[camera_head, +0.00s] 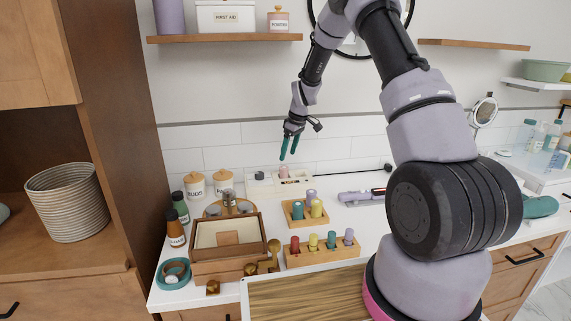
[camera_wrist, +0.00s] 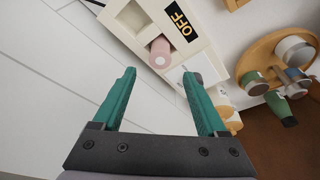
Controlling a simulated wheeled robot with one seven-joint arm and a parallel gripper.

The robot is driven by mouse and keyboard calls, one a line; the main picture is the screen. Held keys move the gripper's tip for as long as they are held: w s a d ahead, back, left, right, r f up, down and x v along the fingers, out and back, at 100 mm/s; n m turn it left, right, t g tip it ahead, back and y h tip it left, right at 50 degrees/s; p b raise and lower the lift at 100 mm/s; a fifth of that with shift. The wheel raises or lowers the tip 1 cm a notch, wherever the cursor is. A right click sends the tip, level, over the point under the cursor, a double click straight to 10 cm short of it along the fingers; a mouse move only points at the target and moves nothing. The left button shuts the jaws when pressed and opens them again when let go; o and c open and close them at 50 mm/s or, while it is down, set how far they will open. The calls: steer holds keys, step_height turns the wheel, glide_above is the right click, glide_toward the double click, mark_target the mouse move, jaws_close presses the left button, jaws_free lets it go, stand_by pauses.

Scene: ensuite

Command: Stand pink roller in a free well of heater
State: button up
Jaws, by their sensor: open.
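The cream heater (camera_head: 298,187) stands against the tiled back wall. Its "OFF" label faces up in the wrist view, on its casing (camera_wrist: 211,62). The pink roller (camera_head: 284,172) stands upright in a well of the heater; it also shows in the wrist view (camera_wrist: 160,50). Beside it in the wrist view is a recess that looks empty (camera_wrist: 133,17). My gripper (camera_head: 288,158) is open and empty, above the heater. In the wrist view its teal fingers (camera_wrist: 160,73) are apart, with the roller beyond their tips; nothing is between them.
A wooden rack (camera_head: 322,252) holds several coloured rollers; a smaller wooden block (camera_head: 305,217) behind it holds more. A wooden box (camera_head: 230,265) stands left. Canisters (camera_head: 195,186) stand left of the heater. A purple tool (camera_head: 360,197) lies right. A shelf (camera_head: 225,39) hangs above.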

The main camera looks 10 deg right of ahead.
steer(key=s+d+r+m+t, duration=0.1)
steer(key=s+r+m, duration=0.1)
steer(key=s+r, duration=0.55)
steer(key=s+d+r+m+t, duration=0.15)
steer(key=s+r, duration=0.35)
steer(key=r, duration=0.6)
steer(key=s+d+r+m, duration=0.1)
steer(key=s+r+m, duration=0.2)
steer(key=s+r, duration=0.45)
steer(key=s+r+m+t, duration=0.1)
steer(key=s+r+m, duration=0.1)
steer(key=s, duration=0.8)
steer(key=s+r+m+t, duration=0.1)
steer(key=s+r+m, duration=0.2)
steer(key=s, duration=0.6)
steer(key=shift+s+d+r+m, duration=0.3)
steer(key=shift+s+d+m, duration=0.1)
steer(key=shift+m, duration=0.45)
steer(key=shift+w+t, duration=0.1)
steer(key=shift+t, duration=0.15)
